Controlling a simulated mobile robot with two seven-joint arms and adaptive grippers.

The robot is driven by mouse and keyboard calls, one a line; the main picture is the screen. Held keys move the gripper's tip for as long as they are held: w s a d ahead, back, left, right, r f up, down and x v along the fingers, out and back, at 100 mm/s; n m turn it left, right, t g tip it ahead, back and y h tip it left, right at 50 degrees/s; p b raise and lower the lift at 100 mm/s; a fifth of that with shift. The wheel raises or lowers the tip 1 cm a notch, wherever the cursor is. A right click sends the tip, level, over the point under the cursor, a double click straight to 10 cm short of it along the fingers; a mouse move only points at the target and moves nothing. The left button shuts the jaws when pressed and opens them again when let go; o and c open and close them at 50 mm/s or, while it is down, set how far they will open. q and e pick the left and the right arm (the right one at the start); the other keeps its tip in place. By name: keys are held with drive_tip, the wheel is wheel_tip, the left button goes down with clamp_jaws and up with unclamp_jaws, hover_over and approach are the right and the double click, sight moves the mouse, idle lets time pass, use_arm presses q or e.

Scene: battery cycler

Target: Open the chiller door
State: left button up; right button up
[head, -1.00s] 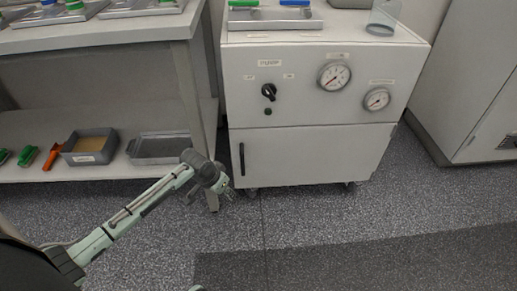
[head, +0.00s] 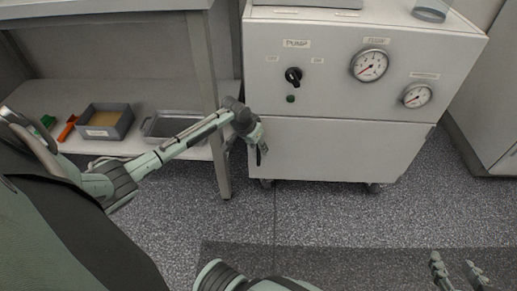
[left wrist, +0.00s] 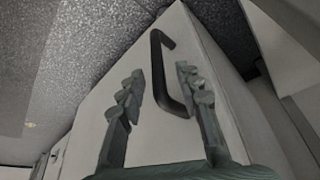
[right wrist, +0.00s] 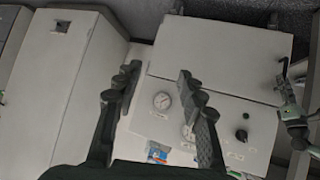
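The white cabinet's lower door (head: 335,150) is closed, below a panel with a black knob (head: 293,75) and two round gauges. Its black bar handle (left wrist: 162,70) is at the door's left side and is mostly hidden by my gripper in the head view. My left gripper (head: 257,143) is at the handle. In the left wrist view it is open (left wrist: 160,92), with the handle between its spread fingers; contact cannot be made out. My right gripper (head: 456,268) is open and empty, low at the right, well away from the door; it also shows in the right wrist view (right wrist: 158,80).
A grey bench (head: 203,85) stands left of the cabinet, its leg close to my left arm. Its lower shelf holds a box (head: 105,122), a metal tray (head: 172,126) and small tools. Another white cabinet (head: 490,95) stands at the right. The floor in front of the door is clear.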

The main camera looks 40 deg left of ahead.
use_arm(q)
drive_tip(key=shift+w+f, duration=0.25)
drive_tip(key=shift+f, duration=0.25)
clamp_jaws()
